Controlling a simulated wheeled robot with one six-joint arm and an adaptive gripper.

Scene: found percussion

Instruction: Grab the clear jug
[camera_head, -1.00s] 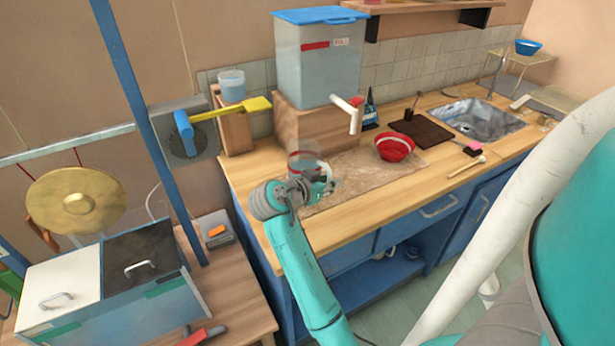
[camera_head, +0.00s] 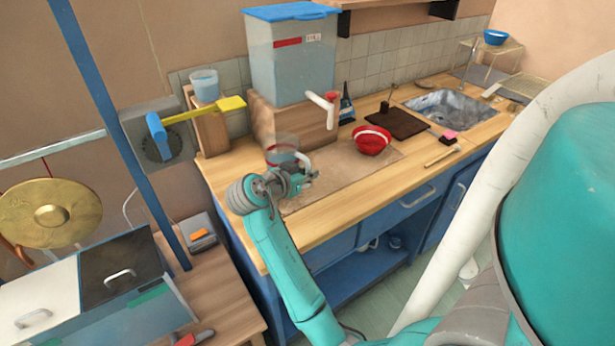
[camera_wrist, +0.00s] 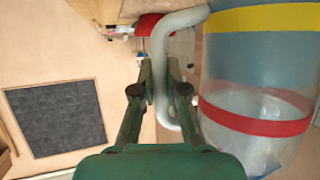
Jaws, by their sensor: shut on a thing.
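The clear jug (camera_head: 281,150) stands at the left part of the counter, with its lower part hidden behind my gripper (camera_head: 303,180). In the wrist view the clear jug (camera_wrist: 255,85) fills the right side, see-through, with a yellow band and a red band. Its pale grey handle (camera_wrist: 160,105) runs between the two fingers of my gripper (camera_wrist: 159,72). My gripper is shut on this handle. I cannot tell whether the jug's base touches the counter.
A red bowl (camera_head: 371,141) sits to the right. A yellow paddle (camera_head: 230,104) and a small cup (camera_head: 204,86) are at the left.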

